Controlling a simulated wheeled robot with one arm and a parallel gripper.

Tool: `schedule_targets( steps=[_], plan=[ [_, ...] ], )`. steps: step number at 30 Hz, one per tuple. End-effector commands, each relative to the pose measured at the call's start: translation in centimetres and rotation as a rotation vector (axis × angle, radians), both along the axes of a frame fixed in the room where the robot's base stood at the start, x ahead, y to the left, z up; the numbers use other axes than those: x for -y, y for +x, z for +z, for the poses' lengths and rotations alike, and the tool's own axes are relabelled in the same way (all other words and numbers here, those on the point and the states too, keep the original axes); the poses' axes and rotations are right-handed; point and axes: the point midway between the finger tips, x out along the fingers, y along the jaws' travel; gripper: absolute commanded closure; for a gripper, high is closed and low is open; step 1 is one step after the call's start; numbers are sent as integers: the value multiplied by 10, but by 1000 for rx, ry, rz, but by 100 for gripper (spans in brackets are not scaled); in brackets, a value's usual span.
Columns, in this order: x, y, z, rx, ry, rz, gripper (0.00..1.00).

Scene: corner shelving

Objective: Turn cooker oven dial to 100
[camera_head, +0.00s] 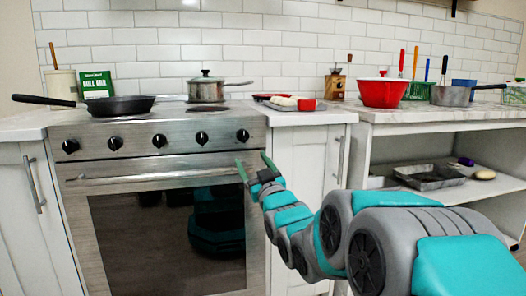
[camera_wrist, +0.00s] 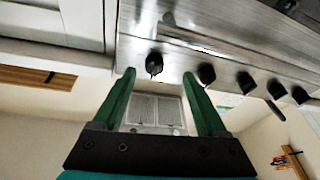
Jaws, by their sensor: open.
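The cooker (camera_head: 200,168) has a steel front panel with several black dials in a row above the oven door. The rightmost dial (camera_head: 242,135) is nearest my gripper; I cannot tell which dial is the oven one, and no numbers are readable. My gripper (camera_head: 255,166) is open and empty, its green fingers just below and right of that dial, in front of the oven door's upper right. In the wrist view, which looks turned over, the nearest dial (camera_wrist: 153,62) lies beyond the fingertips (camera_wrist: 159,75), between their lines and apart from them. The other dials run off to the right there.
The oven door handle (camera_head: 160,178) runs just below the dials. A black frying pan (camera_head: 118,105) and a steel pot (camera_head: 206,88) stand on the hob. A white cupboard (camera_head: 300,200) adjoins the cooker's right side. The shelf unit (camera_head: 440,125) stands further right.

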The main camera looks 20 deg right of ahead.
Motion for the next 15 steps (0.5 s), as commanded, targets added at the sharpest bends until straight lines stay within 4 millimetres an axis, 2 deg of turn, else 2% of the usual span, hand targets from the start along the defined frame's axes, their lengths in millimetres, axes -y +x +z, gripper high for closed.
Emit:
schedule_targets(
  steps=[8,15],
  plan=[
    [-2,3,15,96,4,16,25],
    [-5,22,21,93,4,18,25]
  ],
)
